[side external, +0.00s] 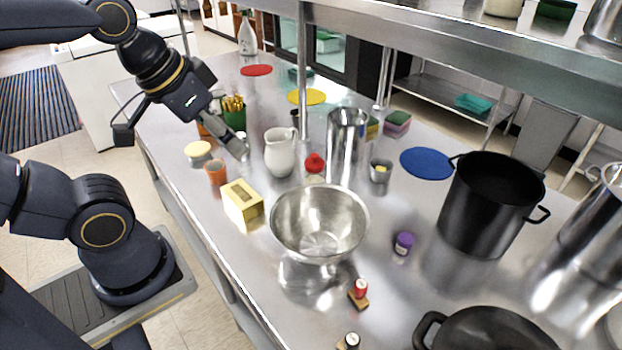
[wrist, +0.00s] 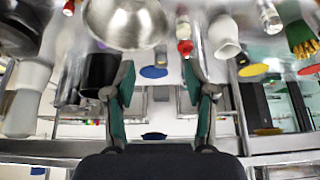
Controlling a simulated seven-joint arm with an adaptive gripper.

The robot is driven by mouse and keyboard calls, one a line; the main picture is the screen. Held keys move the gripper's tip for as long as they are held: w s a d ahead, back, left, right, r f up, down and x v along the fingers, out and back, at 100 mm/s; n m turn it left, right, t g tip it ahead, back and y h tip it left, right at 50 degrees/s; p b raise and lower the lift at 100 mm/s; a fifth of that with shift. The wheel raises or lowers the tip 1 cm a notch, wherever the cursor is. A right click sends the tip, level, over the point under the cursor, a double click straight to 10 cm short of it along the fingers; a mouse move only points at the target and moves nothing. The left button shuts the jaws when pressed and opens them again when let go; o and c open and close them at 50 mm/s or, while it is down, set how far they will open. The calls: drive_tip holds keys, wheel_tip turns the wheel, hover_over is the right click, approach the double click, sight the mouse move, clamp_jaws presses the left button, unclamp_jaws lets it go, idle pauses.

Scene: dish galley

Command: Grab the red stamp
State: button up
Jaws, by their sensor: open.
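The red stamp (side external: 360,290), a red handle on a small wooden base, stands on the steel counter in front of the metal bowl in the side external view. In the wrist view, a small red piece (wrist: 69,7) at the top edge may be this stamp, but it is cut off. My gripper (side external: 236,148) is above the counter's far left part, near the white pitcher and well apart from the stamp. The wrist view shows its two fingers (wrist: 158,72) spread with nothing between them.
The metal bowl (side external: 319,222) and yellow box (side external: 242,205) lie between my gripper and the stamp. A second small stamp (side external: 350,341), purple jar (side external: 404,243) and black pot (side external: 489,205) stand nearby. A steel shelf (side external: 480,45) overhangs the back.

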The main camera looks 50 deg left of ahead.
wheel_tip(320, 180, up, 3)
drive_tip(key=w+d+m, duration=0.1)
drive_tip(key=w+m, duration=0.2)
drive_tip(key=m, duration=0.6)
drive_tip(key=m+g, duration=0.6)
drive_tip(key=m, duration=1.4)
hover_over(361, 284)
wheel_tip(361, 284, down, 10)
wheel_tip(361, 284, down, 11)
drive_tip(key=shift+s+d+f, duration=0.1)
drive_tip(key=shift+d, duration=0.05)
drive_tip(key=shift+f, duration=2.9)
clamp_jaws()
